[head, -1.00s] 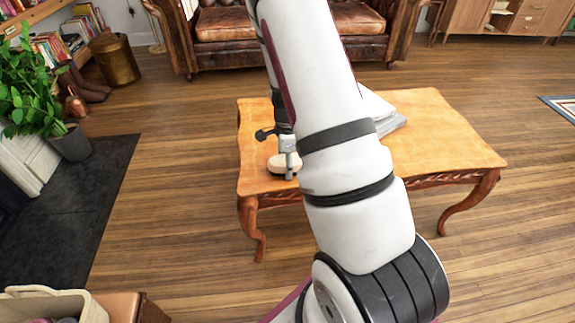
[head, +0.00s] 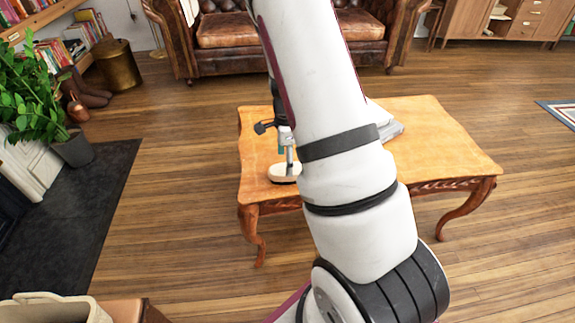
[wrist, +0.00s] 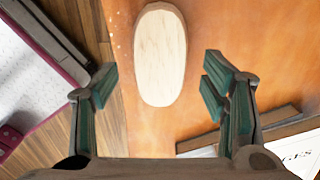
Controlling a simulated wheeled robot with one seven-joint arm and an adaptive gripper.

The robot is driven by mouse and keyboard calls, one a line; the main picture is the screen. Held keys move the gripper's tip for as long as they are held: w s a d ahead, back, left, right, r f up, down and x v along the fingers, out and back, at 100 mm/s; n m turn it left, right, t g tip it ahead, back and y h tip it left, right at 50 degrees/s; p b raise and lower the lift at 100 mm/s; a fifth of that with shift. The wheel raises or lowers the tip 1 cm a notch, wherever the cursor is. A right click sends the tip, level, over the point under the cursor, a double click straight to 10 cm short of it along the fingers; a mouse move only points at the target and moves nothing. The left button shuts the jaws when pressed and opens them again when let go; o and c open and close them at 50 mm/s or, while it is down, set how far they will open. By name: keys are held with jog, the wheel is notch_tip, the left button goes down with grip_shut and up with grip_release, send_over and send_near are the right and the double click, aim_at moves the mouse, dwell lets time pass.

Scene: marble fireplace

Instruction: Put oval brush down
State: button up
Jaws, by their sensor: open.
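The oval brush (head: 284,174) rests on the wooden table (head: 440,140) near its left front edge. In the wrist view the brush (wrist: 160,55) shows its pale wooden back, lying flat with bare table on its right side. My gripper (wrist: 158,88) is open, its two green-padded fingers well apart. Nothing is between the pads, and the brush lies beyond the fingertips, clear of both. In the head view my gripper (head: 287,152) is just above the brush, partly hidden by my arm.
A grey and white book-like item (head: 388,130) lies on the table behind my arm. A leather sofa (head: 245,35) stands behind the table. A potted plant (head: 42,95) is at the left. The table's right half is clear.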

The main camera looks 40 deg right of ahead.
jog(key=s+a+r+n+y+p, duration=0.1)
jog(key=s+a+r+n, duration=0.25)
jog(key=a+r, duration=0.35)
jog(key=s+a+r+n+y, duration=0.1)
jog(key=s+a+r+n, duration=0.3)
jog(key=r, duration=0.6)
jog(key=s+a+r+n+p, duration=0.1)
jog(key=s+a+r+n, duration=0.1)
jog(key=a+r+n, duration=0.5)
jog(key=s+a+r+n, duration=0.1)
jog(key=s+r+n, duration=0.1)
jog(key=s, duration=0.4)
jog(key=s+a+r+n+h, duration=0.1)
jog(key=s+r+n, duration=0.1)
jog(key=s+n, duration=0.3)
jog(key=s+a+r+n+h, duration=0.1)
jog(key=s+a+n, duration=0.1)
jog(key=s, duration=0.6)
jog(key=shift+s+r+n, duration=0.4)
jog(key=shift+n, duration=0.25)
